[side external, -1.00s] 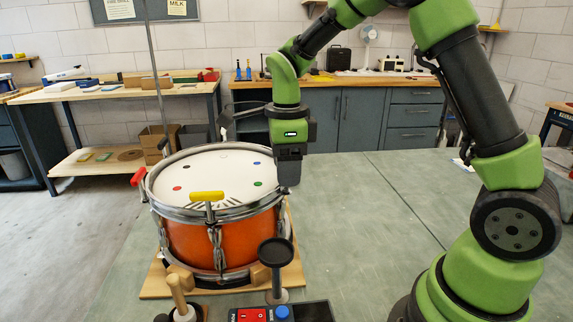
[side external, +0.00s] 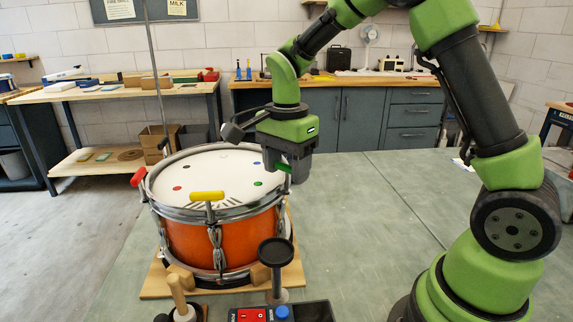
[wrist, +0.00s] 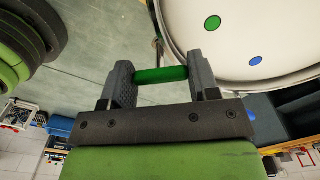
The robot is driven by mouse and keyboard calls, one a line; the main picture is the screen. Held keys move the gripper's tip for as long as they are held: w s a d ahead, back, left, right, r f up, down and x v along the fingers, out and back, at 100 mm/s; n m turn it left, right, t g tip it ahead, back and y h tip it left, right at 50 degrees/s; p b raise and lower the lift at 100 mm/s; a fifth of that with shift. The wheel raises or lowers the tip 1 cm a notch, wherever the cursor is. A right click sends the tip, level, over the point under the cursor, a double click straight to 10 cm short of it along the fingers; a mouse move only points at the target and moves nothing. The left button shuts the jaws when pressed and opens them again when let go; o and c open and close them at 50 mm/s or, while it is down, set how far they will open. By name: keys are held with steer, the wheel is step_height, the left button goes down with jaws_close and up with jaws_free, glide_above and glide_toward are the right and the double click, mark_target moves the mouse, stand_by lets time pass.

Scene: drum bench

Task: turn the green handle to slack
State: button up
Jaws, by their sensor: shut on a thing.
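The green handle (wrist: 160,75) is a short green bar at the rim of the drum, beside the green dot on the drumhead. My gripper (wrist: 160,77) is shut on it, with one finger at each end of the bar in the wrist view. In the side view a bit of the green handle (side external: 285,167) shows at my gripper (side external: 276,166), at the drum's right edge. The orange drum (side external: 212,240) stands upright with a white head and chrome rim. The key shaft below the green handle is mostly hidden.
A yellow handle (side external: 207,196) stands at the drum's front and a red handle (side external: 138,177) at its left. A black round-topped post (side external: 276,252), a wooden-handled tool (side external: 177,292) and a red-buttoned box (side external: 250,315) stand in front. The bench to the right is clear.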

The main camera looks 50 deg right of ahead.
steer(key=n, duration=0.6)
steer(key=shift+n, duration=0.3)
steer(key=n, duration=1)
steer(key=shift+n, duration=0.4)
steer(key=n, duration=2.1)
steer(key=shift+n, duration=0.4)
steer(key=n, duration=0.4)
steer(key=shift+n, duration=0.4)
